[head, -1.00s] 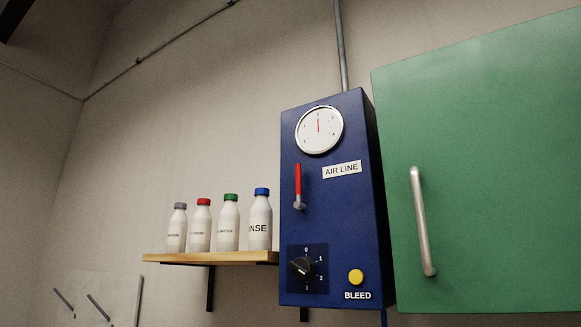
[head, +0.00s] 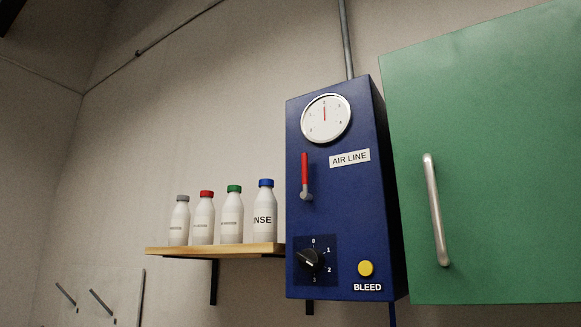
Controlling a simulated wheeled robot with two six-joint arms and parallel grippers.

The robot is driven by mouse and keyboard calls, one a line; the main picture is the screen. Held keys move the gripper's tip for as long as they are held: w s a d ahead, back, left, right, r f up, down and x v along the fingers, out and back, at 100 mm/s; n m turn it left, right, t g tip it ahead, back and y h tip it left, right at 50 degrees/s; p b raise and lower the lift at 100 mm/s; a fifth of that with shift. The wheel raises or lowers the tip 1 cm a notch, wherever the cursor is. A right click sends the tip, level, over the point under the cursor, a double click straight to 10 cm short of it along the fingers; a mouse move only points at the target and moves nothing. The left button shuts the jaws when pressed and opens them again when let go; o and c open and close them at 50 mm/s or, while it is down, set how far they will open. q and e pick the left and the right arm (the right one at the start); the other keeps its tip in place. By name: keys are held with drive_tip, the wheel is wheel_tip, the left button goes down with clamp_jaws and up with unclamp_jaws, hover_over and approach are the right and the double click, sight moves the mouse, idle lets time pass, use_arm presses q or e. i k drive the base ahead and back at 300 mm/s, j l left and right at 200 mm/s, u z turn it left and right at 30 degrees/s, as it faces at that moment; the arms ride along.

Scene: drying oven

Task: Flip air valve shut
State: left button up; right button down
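The air valve is a red lever (head: 304,170) on the front of a blue box (head: 345,215) labelled AIR LINE. The lever points straight up from a grey pivot at its lower end. A round white gauge (head: 325,118) with a red needle pointing up sits above it. A black rotary knob (head: 311,260) and a yellow BLEED button (head: 365,268) are lower on the box. Neither of my grippers is in the head view.
A wooden shelf (head: 220,251) left of the box bears several white bottles with coloured caps. A green cabinet door (head: 490,170) with a metal handle (head: 436,210) stands close on the right. A pipe (head: 346,40) rises from the box. The space before the box looks clear.

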sight(306, 196)
drive_tip(key=i+j, duration=0.1)
drive_tip(key=j, duration=1.15)
drive_tip(key=i+j, duration=0.15)
drive_tip(key=j, duration=0.5)
drive_tip(key=z, duration=1.4)
